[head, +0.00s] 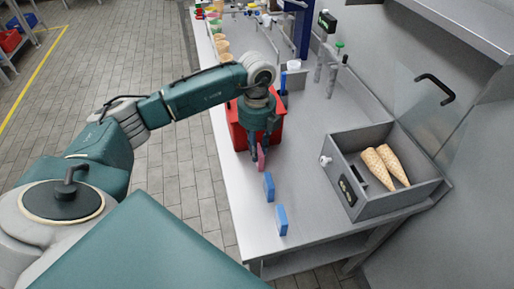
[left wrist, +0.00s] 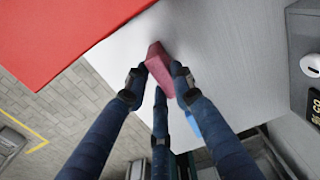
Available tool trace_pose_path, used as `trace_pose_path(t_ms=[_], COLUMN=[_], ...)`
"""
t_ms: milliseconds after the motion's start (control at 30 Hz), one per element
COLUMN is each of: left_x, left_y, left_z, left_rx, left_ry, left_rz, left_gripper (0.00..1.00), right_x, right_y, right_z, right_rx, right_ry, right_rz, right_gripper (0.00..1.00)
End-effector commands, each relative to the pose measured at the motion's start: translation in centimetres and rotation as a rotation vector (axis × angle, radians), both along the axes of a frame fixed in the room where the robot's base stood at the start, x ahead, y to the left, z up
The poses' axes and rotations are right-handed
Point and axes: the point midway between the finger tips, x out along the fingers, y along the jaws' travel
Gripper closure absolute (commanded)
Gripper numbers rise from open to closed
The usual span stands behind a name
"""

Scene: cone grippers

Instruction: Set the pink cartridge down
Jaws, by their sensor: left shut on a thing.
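The pink cartridge (head: 261,157) is low over the steel counter (head: 308,185), in front of the red box. It also shows in the left wrist view (left wrist: 159,62), upright between my fingers. My left gripper (head: 259,146) points down and is shut on the pink cartridge; its fingers show from the wrist camera (left wrist: 160,85). I cannot tell whether the cartridge's underside touches the counter. My right gripper is in neither view.
The red box (head: 238,136) stands right behind my left gripper. Two blue cartridges, one nearer (head: 281,220) and one farther (head: 269,187), stand in front. An open steel drawer box (head: 408,198) with two cones (head: 384,168) is at right. Free counter lies between.

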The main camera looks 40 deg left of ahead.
Motion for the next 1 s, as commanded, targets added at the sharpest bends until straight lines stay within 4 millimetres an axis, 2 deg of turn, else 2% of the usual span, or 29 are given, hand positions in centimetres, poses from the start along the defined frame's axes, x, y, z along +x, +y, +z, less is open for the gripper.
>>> trace_pose_path(t_ms=[100,467,500,567,833,933,1000], left_x=[0.0,0.0,0.0,0.0,0.0,0.1,0.2], left_y=[0.0,0.0,0.0,0.0,0.0,0.0,0.0], left_z=[-0.7,-1.2,-1.0,-1.0,-0.9,-0.4,0.2], left_rx=[-0.001,-0.001,-0.001,-0.001,-0.001,-0.001,-0.001], left_ry=[-0.001,-0.001,-0.001,-0.001,-0.001,-0.002,-0.006], left_rz=[0.0,0.0,0.0,0.0,0.0,0.0,-0.001], left_gripper=[1.0,1.0,0.69,0.57,0.57,0.57,0.57], right_x=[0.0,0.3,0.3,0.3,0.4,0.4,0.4], right_y=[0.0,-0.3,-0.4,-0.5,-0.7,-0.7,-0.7], right_z=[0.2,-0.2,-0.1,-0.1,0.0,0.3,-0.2], right_rx=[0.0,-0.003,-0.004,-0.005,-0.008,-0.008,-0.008], right_ry=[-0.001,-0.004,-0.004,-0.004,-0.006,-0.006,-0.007], right_rz=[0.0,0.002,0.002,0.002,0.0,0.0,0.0], right_gripper=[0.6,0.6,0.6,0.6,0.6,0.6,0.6])
